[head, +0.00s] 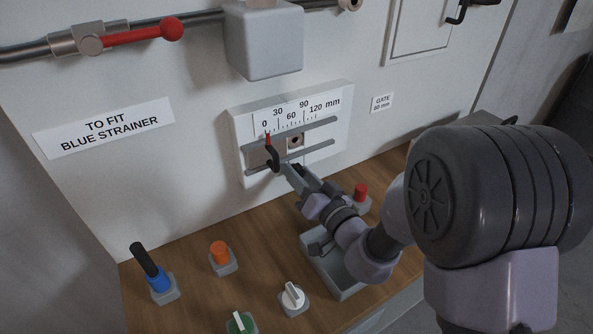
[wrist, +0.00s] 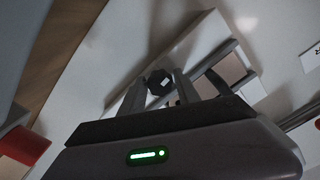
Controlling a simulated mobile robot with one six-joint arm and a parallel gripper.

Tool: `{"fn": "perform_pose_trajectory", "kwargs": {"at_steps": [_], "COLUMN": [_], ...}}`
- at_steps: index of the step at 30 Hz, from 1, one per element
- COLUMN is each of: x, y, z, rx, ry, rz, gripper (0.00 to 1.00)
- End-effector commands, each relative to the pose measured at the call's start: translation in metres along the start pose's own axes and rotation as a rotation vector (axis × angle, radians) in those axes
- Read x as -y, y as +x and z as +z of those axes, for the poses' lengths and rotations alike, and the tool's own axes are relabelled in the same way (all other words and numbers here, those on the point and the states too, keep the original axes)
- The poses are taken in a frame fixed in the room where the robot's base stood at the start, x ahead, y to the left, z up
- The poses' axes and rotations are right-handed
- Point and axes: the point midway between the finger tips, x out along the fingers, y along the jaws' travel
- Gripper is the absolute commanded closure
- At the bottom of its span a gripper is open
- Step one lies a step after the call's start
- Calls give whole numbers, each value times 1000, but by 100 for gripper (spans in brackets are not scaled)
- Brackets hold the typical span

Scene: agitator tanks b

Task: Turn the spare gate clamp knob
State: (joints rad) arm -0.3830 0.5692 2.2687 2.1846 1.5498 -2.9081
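In the wrist view a small dark faceted knob (wrist: 159,82) with a pale mark on its face stands on the pale panel, in the gap between my two fingers. My gripper (wrist: 160,92) is open, with a finger on each side of the knob; I cannot tell whether either finger touches it. In the head view my gripper (head: 291,170) is at the lower rail of the gate scale plate (head: 241,123), just right of a black handle (head: 272,157) with a red pointer (head: 267,136). I cannot clearly make out the faceted knob there.
The scale reads 0 to 120 mm, with the pointer near 0. A grey tray (head: 350,289) lies below my arm. A red button (head: 361,192), orange knob (head: 220,251), white switch (head: 293,296) and blue-based black lever (head: 150,266) stand on the wooden ledge. A red-handled valve (head: 145,34) is upper left.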

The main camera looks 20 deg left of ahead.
Motion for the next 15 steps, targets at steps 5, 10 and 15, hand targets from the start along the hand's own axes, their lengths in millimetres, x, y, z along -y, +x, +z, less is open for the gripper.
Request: {"fn": "perform_pose_trajectory", "kwargs": {"at_steps": [5, 10, 15], "x": [0, 0, 2], "y": [0, 0, 0], "z": [0, 0, -3], "rx": [-1, -1, 0], "ry": [1, 4, 382], "rz": [0, 0, 1], "gripper": [42, 42, 42]}}
